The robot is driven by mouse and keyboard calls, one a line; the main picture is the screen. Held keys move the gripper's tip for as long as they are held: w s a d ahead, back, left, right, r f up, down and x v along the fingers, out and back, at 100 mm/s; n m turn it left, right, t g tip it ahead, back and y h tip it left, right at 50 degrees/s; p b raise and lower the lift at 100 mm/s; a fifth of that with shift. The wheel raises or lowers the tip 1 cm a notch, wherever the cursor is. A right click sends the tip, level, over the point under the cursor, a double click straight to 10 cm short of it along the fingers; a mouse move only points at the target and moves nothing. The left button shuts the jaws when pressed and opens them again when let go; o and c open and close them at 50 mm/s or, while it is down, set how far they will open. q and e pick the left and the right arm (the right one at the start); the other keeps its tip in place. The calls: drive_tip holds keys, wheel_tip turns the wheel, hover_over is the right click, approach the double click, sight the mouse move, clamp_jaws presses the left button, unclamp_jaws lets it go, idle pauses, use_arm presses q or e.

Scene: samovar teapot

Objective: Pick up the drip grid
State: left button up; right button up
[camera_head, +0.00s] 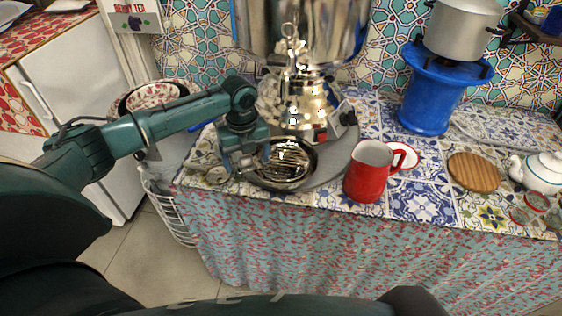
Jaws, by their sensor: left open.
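The drip grid (288,163) is a shiny round metal grid. It sits in the dark round tray at the foot of the samovar (300,98), below its tap. My left gripper (246,166) is open, pointing down at the left edge of the grid. It hides part of that edge, and I cannot tell whether a finger touches the grid. Nothing shows between its fingers. My right gripper is out of view.
A red jug (369,172) stands close on the right of the tray, with a saucer (405,157) behind. Farther right are a wooden board (473,172), a white teapot (541,173) and a blue stand (432,95) bearing a pot (462,28).

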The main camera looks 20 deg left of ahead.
use_arm(q)
drive_tip(key=c, duration=1.1)
